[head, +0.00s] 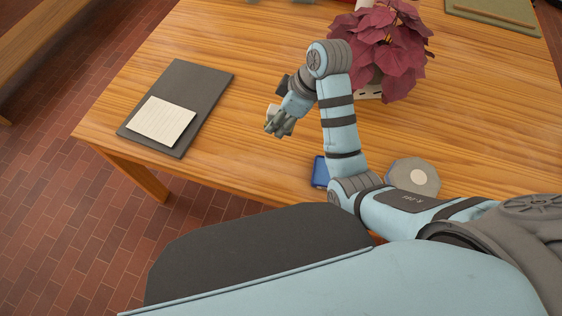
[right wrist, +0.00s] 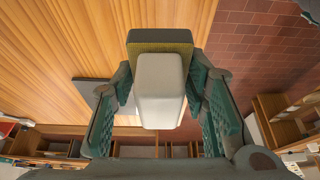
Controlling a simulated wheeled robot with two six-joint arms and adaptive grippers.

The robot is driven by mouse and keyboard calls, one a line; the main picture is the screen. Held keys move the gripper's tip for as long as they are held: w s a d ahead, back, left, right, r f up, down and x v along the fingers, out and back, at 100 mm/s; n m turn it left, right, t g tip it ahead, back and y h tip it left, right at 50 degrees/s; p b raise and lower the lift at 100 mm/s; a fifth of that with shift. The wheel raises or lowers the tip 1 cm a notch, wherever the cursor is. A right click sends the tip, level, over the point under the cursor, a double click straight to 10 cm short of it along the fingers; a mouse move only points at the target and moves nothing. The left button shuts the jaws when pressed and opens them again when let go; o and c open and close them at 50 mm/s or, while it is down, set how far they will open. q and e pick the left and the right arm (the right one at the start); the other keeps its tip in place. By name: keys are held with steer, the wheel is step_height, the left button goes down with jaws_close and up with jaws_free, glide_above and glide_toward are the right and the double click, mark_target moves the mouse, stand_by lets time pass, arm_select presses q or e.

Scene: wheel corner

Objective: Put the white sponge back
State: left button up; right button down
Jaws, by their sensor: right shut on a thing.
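My right gripper (head: 279,124) is above the wooden table, between the dark mat and the plant, with its fingers pointing down and left. It is shut on a pale white block, the white sponge (right wrist: 160,88), which sits between the two fingers in the right wrist view. An olive-yellow and dark layer (right wrist: 160,42) shows at the block's far end; I cannot tell whether it is part of the sponge. In the head view only a small white part of the sponge (head: 272,109) shows beside the gripper. My left gripper is not in view.
A dark mat (head: 204,86) with a cream pad (head: 162,121) lies at the table's left. A blue item (head: 319,172) and a grey octagonal piece with a white disc (head: 413,176) lie near the front edge. A potted red-leaved plant (head: 393,45) stands behind my arm. A green tray (head: 495,14) is far right.

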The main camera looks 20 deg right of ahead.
steer(key=b, duration=0.3)
glide_above(278, 163)
steer(key=d, duration=0.1)
step_height(278, 163, down, 5)
steer(key=f, duration=0.5)
steer(key=f+b, duration=0.1)
steer(key=f, duration=0.3)
steer(key=f+b, duration=0.1)
steer(key=f, duration=0.4)
steer(key=shift+s+a+f, duration=0.1)
steer(key=shift+s+f, duration=0.15)
steer(key=shift+f, duration=0.05)
steer(key=shift+f, duration=0.35)
steer(key=shift+s+f, duration=0.15)
steer(key=shift+s, duration=0.15)
steer(key=c, duration=1.2)
jaws_free()
steer(key=shift+f, duration=0.1)
steer(key=shift+o, duration=1.3)
steer(key=shift+w+f, duration=0.1)
steer(key=shift+w, duration=0.15)
